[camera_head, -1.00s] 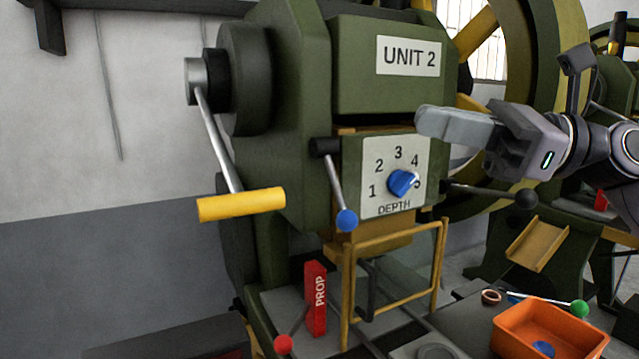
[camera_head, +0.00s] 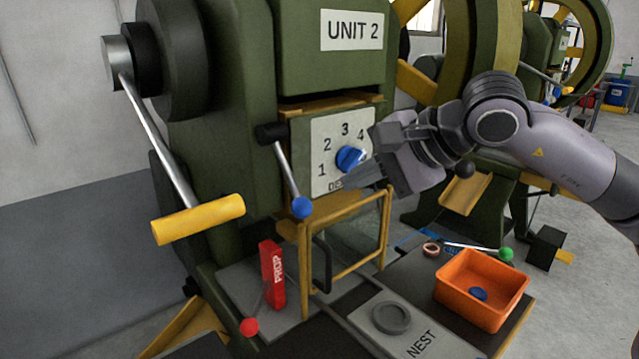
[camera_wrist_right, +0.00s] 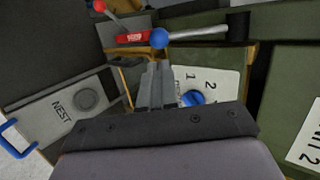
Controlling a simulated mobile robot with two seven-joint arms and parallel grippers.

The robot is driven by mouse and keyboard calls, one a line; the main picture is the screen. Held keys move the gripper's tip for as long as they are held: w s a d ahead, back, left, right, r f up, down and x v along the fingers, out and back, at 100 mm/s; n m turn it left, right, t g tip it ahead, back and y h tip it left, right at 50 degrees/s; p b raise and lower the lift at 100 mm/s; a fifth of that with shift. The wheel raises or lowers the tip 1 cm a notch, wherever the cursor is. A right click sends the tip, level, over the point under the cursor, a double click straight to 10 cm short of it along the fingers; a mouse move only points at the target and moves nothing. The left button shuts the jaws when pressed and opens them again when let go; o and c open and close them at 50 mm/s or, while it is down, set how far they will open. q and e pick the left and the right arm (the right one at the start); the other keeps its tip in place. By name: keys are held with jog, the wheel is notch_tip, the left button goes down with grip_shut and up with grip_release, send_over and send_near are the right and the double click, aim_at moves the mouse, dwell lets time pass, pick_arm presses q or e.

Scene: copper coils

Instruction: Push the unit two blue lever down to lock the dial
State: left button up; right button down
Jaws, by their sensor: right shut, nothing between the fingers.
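The unit two blue lever hangs from a black pivot left of the dial plate in the head view. Its metal rod slants down and right to a blue ball (camera_head: 302,207); the ball also shows in the right wrist view (camera_wrist_right: 159,38). The blue dial knob (camera_head: 350,159) sits on the white DEPTH plate (camera_head: 326,150), whose right side is partly hidden by my gripper. My right gripper (camera_head: 340,185) is shut and empty, its fingers slanting down-left in front of the plate's lower part, to the right of the ball and apart from it. My left gripper is not in view.
A yellow crank handle (camera_head: 198,219) sticks out at left. Below are a red PROP block (camera_head: 272,275), a yellow-framed guard (camera_head: 383,232) and a red ball lever (camera_head: 249,327). An orange bin (camera_head: 466,310) and a green-knobbed rod (camera_head: 506,254) lie at right.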

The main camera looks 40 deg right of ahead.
aim_at(308, 204)
jog(key=p+x, duration=0.2)
jog(key=x, duration=0.5)
jog(key=shift+w+a, duration=0.1)
jog(key=shift+w, duration=0.05)
jog(key=shift+w+a+f+p, duration=0.15)
jog(key=shift+w+f+p, duration=0.15)
jog(key=shift+w+f, duration=0.2)
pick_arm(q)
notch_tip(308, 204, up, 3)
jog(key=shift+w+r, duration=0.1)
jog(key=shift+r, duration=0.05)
